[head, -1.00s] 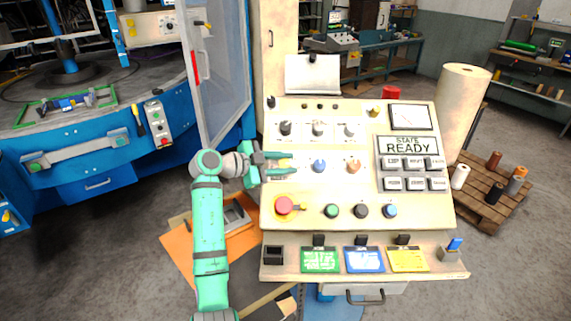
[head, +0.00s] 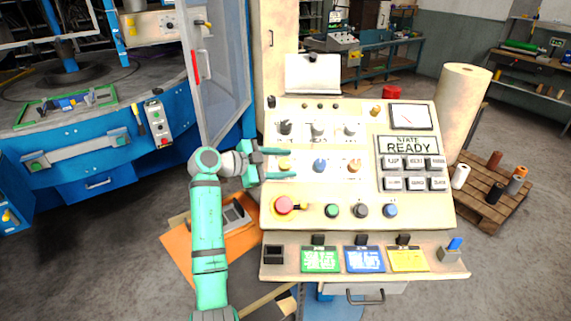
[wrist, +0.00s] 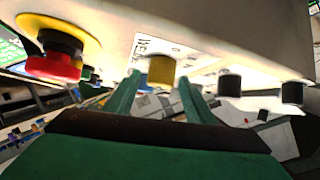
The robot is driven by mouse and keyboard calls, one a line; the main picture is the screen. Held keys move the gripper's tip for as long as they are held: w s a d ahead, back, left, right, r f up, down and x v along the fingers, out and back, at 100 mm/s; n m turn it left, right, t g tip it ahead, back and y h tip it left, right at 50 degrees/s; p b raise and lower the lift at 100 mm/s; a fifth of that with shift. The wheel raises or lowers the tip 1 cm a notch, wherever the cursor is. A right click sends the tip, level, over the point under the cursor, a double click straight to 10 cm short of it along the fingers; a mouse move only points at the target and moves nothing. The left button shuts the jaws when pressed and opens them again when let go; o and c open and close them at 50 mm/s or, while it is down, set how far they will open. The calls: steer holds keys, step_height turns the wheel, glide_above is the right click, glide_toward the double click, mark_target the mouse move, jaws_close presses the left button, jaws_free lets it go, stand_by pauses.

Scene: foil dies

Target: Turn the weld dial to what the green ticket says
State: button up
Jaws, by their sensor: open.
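The green ticket (head: 320,260) stands at the left of three tickets on the panel's lower ledge; its writing is too small to read. The middle dial row holds a yellow dial (head: 285,165), a blue dial (head: 319,166) and an orange dial (head: 354,166). Their labels are unreadable, so I cannot tell which is the weld dial. My gripper (head: 291,163) is open, reaching in from the left, with one finger above and one below the yellow dial. In the wrist view the yellow dial (wrist: 161,70) appears between and just beyond the fingertips (wrist: 159,88); contact is not clear.
A red emergency button (head: 284,205) on a yellow ring sits just below my gripper. A blue ticket (head: 364,260) and yellow ticket (head: 408,260) stand beside the green one.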

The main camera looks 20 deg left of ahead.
steer(key=v, duration=1)
steer(key=shift+s, duration=0.15)
steer(key=shift+a, duration=0.15)
